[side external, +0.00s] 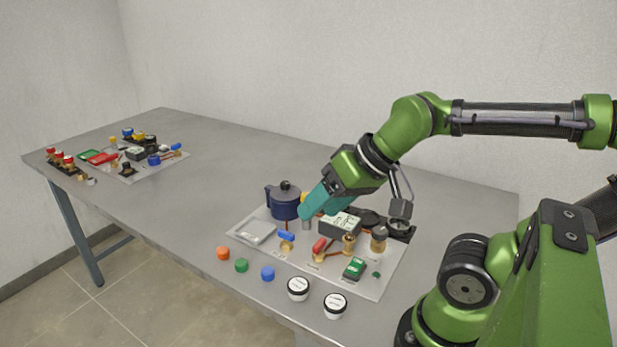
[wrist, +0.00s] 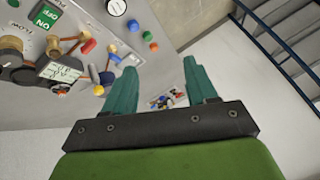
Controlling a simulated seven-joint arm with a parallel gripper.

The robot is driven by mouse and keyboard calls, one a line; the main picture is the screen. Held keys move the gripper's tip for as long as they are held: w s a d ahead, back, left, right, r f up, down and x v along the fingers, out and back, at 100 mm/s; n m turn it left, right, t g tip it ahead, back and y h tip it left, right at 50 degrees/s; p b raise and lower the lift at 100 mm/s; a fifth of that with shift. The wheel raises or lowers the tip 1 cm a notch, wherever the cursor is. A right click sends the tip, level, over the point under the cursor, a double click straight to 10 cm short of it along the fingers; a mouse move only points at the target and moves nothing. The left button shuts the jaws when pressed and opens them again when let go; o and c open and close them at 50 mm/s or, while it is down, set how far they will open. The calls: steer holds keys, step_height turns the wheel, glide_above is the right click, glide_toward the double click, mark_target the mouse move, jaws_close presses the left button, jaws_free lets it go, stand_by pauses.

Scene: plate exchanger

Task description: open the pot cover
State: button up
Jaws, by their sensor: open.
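A dark blue pot (side external: 284,207) with a side handle stands upright at the back left of the near panel. Its dark cover (side external: 285,187) sits on top, with a small knob in the middle. My gripper (side external: 306,211) has teal fingers pointing down and left, just right of the pot in the side view. I cannot tell whether they touch it. In the wrist view my gripper (wrist: 160,70) is open, with nothing between the fingers.
The near panel (side external: 376,288) carries red and blue valve handles, a grey box with a display (side external: 341,224) and a green switch (side external: 354,268). Coloured caps and two white gauges (side external: 298,288) lie along the table's front edge. The middle of the table (side external: 215,165) is clear.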

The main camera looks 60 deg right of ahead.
steer(key=shift+f, duration=0.1)
steer(key=w+d+m+g+h, duration=0.1)
steer(key=w+d+m+g, duration=0.1)
steer(key=w+d+m, duration=0.6)
steer(key=w+d+m+g, duration=0.1)
steer(key=w+d+m, duration=0.4)
steer(key=d, duration=0.5)
steer(key=w+d+m+g+h, duration=0.1)
steer(key=w+d+m+g, duration=0.1)
steer(key=w+d+m, duration=0.5)
steer(key=r+m+g, duration=0.1)
steer(key=m+g, duration=0.1)
steer(key=m, duration=1.9)
glide_above(285, 182)
step_height(285, 182, down, 16)
steer(key=shift+s+a+f, duration=0.1)
